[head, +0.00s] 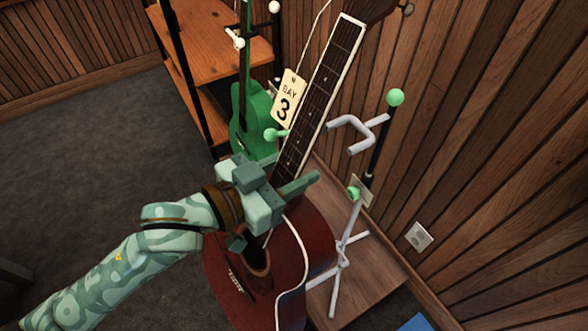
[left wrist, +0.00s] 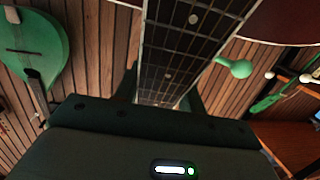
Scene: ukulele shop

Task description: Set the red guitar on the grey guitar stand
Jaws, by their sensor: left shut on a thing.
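The red guitar (head: 320,230) is tilted in the head view, its neck running up and right to the top edge. My left gripper (head: 290,183) is shut on the neck just above the body; the far finger is mostly hidden. In the left wrist view the dark fretboard (left wrist: 190,45) passes between the jaws of the left gripper (left wrist: 163,97). The grey guitar stand (head: 352,215), with a U-shaped yoke and green ball tip, stands just right of the guitar. The guitar's body hides part of its lower frame. I cannot tell whether they touch. My right gripper is out of view.
A wooden shelf (head: 205,45) is at the back left. The panelled wall (head: 480,120) closes off the right. The grey stand is on a wooden platform (head: 375,275). Carpet (head: 80,150) at left is clear.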

